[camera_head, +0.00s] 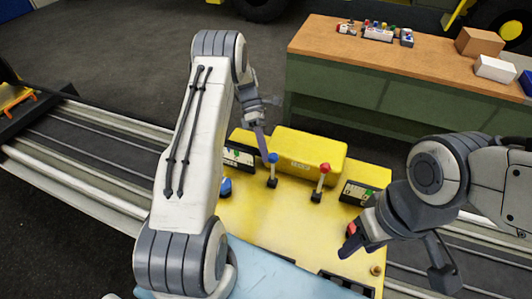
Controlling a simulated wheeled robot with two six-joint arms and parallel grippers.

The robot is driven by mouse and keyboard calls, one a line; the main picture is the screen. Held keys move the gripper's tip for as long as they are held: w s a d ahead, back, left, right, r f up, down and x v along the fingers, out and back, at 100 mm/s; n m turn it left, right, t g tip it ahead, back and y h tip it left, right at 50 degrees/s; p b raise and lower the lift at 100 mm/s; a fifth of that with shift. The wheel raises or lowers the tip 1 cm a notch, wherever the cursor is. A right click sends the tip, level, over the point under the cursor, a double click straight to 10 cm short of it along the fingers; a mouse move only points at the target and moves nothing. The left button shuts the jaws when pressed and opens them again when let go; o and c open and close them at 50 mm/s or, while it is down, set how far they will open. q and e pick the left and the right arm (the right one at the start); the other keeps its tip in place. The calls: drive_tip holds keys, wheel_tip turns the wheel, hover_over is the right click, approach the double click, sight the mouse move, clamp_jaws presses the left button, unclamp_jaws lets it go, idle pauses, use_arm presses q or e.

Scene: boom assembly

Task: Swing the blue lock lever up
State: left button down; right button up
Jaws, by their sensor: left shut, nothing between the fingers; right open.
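A lever with a blue knob (273,158) stands nearly upright on the yellow console (290,215). A small blue part (225,187) shows at the console's left side, partly hidden by my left arm; I cannot tell which of the two is the lock lever. My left gripper (265,156) is shut and empty, pointing down just left of the blue knob; I cannot tell whether they touch. My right gripper (352,238) is open over the console's right front, seen from the side, with a small red part beside its fingers.
A red-knobbed lever (325,168) stands right of the blue-knobbed one. Gauge panels (358,193) flank the raised yellow box (308,152) behind them. A green workbench (400,95) with boxes (479,42) stands behind. Rails (85,165) run along the left.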

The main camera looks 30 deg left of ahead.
use_arm(q)
drive_tip(key=shift+w+f, duration=0.1)
drive_tip(key=shift+w, duration=0.2)
use_arm(e)
drive_tip(key=shift+w+a, duration=0.15)
drive_tip(key=shift+w, duration=0.2)
use_arm(q)
drive_tip(key=shift+w+d, duration=0.1)
use_arm(e)
drive_tip(key=shift+f, duration=0.1)
use_arm(q)
drive_tip(key=v, duration=1)
drive_tip(key=shift+w, duration=0.15)
use_arm(e)
drive_tip(key=shift+r, duration=0.25)
